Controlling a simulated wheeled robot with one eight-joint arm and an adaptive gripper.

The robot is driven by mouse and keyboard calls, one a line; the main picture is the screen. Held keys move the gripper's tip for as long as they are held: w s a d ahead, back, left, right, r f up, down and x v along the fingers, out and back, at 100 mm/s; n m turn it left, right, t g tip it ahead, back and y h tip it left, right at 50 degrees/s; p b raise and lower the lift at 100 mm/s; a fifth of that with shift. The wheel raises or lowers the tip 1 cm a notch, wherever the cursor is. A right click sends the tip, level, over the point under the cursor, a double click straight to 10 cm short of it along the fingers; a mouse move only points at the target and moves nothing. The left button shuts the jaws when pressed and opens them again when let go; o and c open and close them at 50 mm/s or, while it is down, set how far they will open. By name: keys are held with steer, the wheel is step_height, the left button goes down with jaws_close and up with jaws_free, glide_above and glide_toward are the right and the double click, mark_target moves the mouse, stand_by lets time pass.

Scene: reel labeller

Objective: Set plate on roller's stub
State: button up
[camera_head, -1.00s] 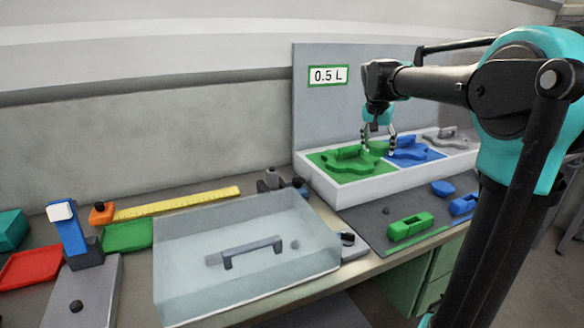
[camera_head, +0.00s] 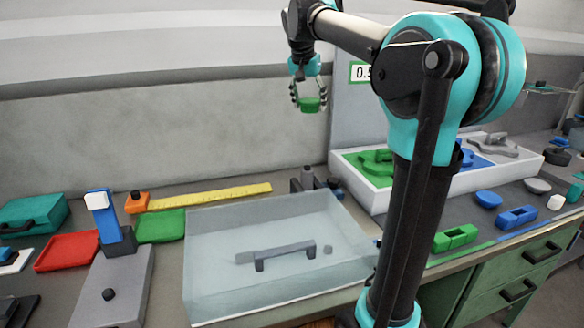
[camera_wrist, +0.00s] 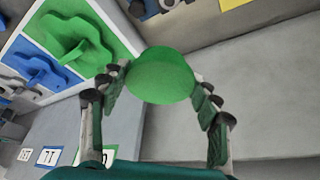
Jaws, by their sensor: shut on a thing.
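My gripper (camera_head: 309,96) is shut on a small green round plate (camera_head: 312,104), held high above the bench in front of the back wall. In the wrist view the green plate (camera_wrist: 160,78) sits between the fingertips of my gripper (camera_wrist: 158,95), its round face showing. I cannot make out the roller's stub for certain. A dark upright fitting (camera_head: 305,180) stands behind the clear cover.
The white tray (camera_head: 378,200) with green, blue and grey shaped pieces stands at right, partly behind my arm.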

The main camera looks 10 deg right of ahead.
mark_target(307, 168)
step_height(307, 168, down, 20)
steer(key=shift+r, duration=0.15)
stand_by(0.4)
steer(key=shift+f, duration=0.6)
steer(key=o, duration=1.2)
steer(key=shift+r, duration=0.3)
steer(key=v, duration=1.2)
steer(key=shift+a+r, duration=0.1)
steer(key=shift+r, duration=0.2)
steer(key=shift+s, duration=0.15)
